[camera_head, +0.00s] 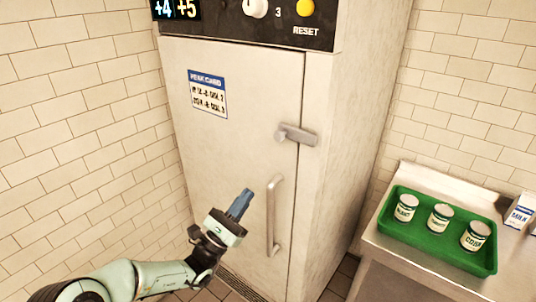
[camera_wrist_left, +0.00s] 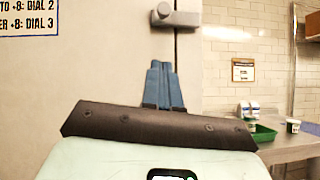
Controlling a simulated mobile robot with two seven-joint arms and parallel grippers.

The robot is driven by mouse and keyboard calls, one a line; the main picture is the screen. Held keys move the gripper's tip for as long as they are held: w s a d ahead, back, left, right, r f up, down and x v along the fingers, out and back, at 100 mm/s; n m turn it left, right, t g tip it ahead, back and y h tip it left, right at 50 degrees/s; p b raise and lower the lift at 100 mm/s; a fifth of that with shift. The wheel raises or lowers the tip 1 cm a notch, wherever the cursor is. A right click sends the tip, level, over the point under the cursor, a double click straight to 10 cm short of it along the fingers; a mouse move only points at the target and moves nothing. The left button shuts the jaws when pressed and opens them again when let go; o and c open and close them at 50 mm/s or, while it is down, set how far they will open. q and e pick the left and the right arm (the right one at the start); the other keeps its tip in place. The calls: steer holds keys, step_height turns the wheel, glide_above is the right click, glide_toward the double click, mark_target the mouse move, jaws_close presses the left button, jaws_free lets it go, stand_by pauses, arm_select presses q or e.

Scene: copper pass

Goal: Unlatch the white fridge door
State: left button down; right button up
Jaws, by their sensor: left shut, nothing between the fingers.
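The white fridge door (camera_head: 230,140) stands closed in the head view, flush with the cabinet front. A grey latch (camera_head: 297,134) sits across the door's right edge, lying roughly level. It also shows in the left wrist view (camera_wrist_left: 176,17), above and a little right of the fingers. A vertical bar handle (camera_head: 272,215) is below the latch. My left gripper (camera_head: 241,203) is shut and empty, in front of the door, left of the handle and below the latch. In the left wrist view its blue fingers (camera_wrist_left: 162,84) are together. My right gripper is in neither view.
A steel counter (camera_head: 400,262) stands right of the fridge with a green tray (camera_head: 430,247) holding 3 cans. A white carton (camera_head: 519,212) is beside the tray. A control panel (camera_head: 275,22) is above the door. A tiled wall (camera_head: 70,120) is at the left.

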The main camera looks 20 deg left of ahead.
arm_select(q)
steer(key=p, duration=0.3)
glide_toward(293, 137)
steer(key=w+a, duration=0.2)
steer(key=w, duration=0.1)
steer(key=shift+w+d+r+p, duration=0.1)
steer(key=shift+d+r+p, duration=0.15)
steer(key=shift+r, duration=0.4)
steer(key=shift+w+d+r+p, duration=0.15)
steer(key=shift+d+r, duration=0.1)
steer(key=shift+r, duration=0.35)
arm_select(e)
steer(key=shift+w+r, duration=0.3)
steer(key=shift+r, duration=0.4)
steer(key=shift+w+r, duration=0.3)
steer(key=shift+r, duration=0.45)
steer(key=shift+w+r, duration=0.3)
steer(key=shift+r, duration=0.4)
